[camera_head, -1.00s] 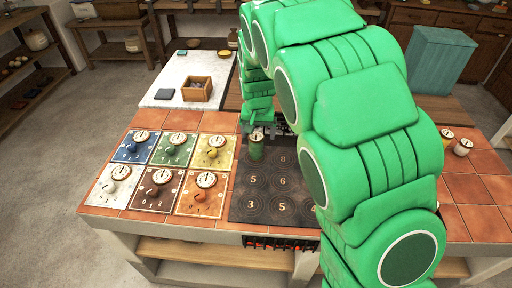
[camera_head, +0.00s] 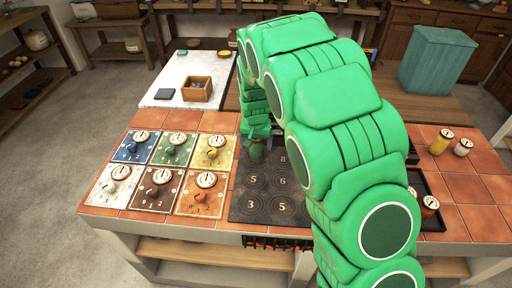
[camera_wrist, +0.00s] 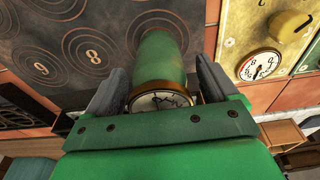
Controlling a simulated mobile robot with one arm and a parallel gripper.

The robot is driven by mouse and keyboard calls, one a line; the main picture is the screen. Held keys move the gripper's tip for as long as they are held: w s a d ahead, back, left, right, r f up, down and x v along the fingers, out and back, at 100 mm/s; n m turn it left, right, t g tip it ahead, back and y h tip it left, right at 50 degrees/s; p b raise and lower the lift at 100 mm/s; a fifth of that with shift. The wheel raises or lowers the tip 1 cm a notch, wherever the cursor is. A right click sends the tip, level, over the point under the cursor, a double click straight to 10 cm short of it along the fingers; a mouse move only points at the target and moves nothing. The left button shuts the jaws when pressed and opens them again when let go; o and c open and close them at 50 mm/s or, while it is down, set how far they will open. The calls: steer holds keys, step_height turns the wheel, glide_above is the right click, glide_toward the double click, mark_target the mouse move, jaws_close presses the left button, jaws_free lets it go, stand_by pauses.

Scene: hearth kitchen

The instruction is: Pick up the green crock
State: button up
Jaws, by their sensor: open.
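The green crock (camera_head: 256,151) stands on the dark hob plate (camera_head: 243,208), near its back edge, beside the yellow dial panel. My gripper (camera_head: 259,134) is over it and hides most of its top in the head view. In the wrist view the crock (camera_wrist: 160,62) shows its green side and a pale dial-like lid with a brassy rim. My gripper (camera_wrist: 161,84) is open there, with one grey finger on each side of the crock. Whether either finger touches it I cannot tell.
Dial panels (camera_head: 175,150) in several colours lie left of the hob. A wooden box (camera_head: 197,90) stands on the white slab (camera_head: 165,77) behind.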

steer(key=shift+f, duration=0.7)
steer(key=shift+w+r, duration=0.1)
steer(key=c, duration=1.5)
